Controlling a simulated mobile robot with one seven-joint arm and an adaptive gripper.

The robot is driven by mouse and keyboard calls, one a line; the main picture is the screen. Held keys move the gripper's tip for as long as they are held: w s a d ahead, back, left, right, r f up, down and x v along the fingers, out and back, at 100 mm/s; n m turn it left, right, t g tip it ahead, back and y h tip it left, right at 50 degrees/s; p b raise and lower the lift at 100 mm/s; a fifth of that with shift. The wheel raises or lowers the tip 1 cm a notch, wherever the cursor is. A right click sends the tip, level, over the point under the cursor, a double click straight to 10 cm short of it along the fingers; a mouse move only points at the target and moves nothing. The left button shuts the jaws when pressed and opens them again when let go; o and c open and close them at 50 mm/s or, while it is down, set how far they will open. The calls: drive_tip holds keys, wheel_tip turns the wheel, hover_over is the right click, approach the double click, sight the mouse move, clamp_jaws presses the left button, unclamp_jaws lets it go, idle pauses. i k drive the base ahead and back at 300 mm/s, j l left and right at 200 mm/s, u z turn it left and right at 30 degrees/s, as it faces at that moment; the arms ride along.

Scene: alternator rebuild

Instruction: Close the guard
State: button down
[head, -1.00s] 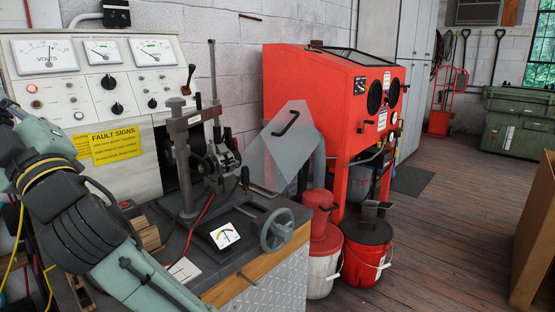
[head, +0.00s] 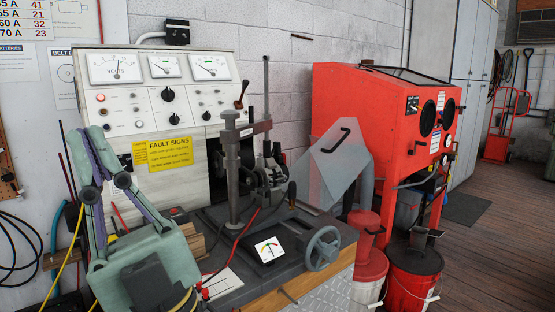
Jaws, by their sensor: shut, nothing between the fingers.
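The guard (head: 330,172) is a clear, greyish panel with a black handle (head: 339,136). It stands tilted at the right rear of the test bench, swung out to the right of the clamp (head: 233,170). The dark part held at the clamp is uncovered on its near side. My gripper (head: 94,136) is at the left of the head view, pointing up, with its pale green and purple fingers drawn together. It is shut and empty, well to the left of the guard and apart from it. The guard's lower edge is partly hidden behind bench parts.
The bench top (head: 215,292) holds a small gauge (head: 269,250), a handwheel (head: 322,248) and red leads. A control panel (head: 158,115) with dials stands behind. A red cabinet (head: 380,100) and buckets (head: 413,279) stand right of the guard.

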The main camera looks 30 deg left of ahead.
sight(318, 155)
drive_tip(key=i+j, duration=0.2)
drive_tip(key=i, duration=0.2)
drive_tip(key=i+j, duration=0.2)
drive_tip(key=i, duration=0.15)
drive_tip(key=i+j+u, duration=0.1)
drive_tip(key=i, duration=0.3)
drive_tip(key=j, duration=0.1)
